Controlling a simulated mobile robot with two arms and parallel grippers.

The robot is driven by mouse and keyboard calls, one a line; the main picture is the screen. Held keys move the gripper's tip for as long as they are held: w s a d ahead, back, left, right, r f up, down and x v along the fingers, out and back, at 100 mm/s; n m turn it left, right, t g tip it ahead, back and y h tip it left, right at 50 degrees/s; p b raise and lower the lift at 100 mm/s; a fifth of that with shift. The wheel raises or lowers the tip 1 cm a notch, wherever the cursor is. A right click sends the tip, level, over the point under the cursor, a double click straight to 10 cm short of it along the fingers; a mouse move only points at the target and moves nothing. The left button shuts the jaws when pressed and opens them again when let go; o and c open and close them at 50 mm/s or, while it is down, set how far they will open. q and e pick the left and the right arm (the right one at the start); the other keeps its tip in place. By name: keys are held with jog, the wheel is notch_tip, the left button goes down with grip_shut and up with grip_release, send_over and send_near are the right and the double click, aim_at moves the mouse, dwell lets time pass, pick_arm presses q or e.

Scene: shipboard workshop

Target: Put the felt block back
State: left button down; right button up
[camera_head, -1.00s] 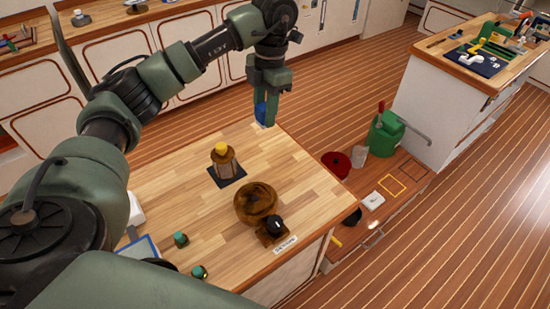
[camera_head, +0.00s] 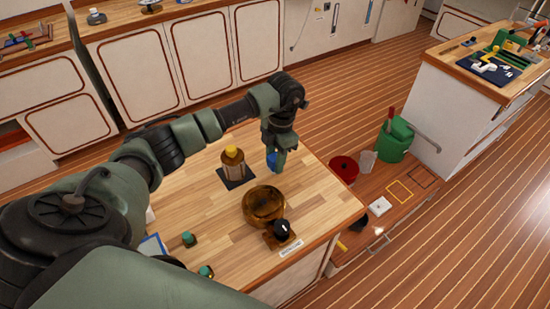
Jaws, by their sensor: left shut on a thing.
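My left gripper (camera_head: 280,146) points down above the wooden bench top (camera_head: 325,193), behind and to the right of the amber bowl. It is shut on a small blue block (camera_head: 272,161), which could be the felt block; the fingers hide part of it. I cannot tell whether the block touches the bench. My right gripper is out of view. On a low wooden surface (camera_head: 362,229) to the right of the bench are a yellow outline (camera_head: 399,182) and a dark outline (camera_head: 433,175), both empty.
A yellow-capped bottle (camera_head: 232,162) on a dark pad and the amber bowl (camera_head: 264,216) stand near the gripper. A black knob (camera_head: 281,229) is at the bench front.

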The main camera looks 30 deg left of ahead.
pick_arm(q)
jog(key=shift+f, duration=0.1)
jog(key=c, duration=1)
grip_release()
jog(key=shift+w+r, duration=0.1)
jog(key=shift+r, duration=0.25)
jog(key=r, duration=0.3)
jog(key=r+b, duration=0.1)
jog(key=r, duration=0.3)
jog(key=w+r+b, duration=0.1)
jog(key=r, duration=0.3)
jog(key=shift+w+d+r, duration=0.1)
jog(key=shift+d+r, duration=0.15)
jog(key=shift+d, duration=0.05)
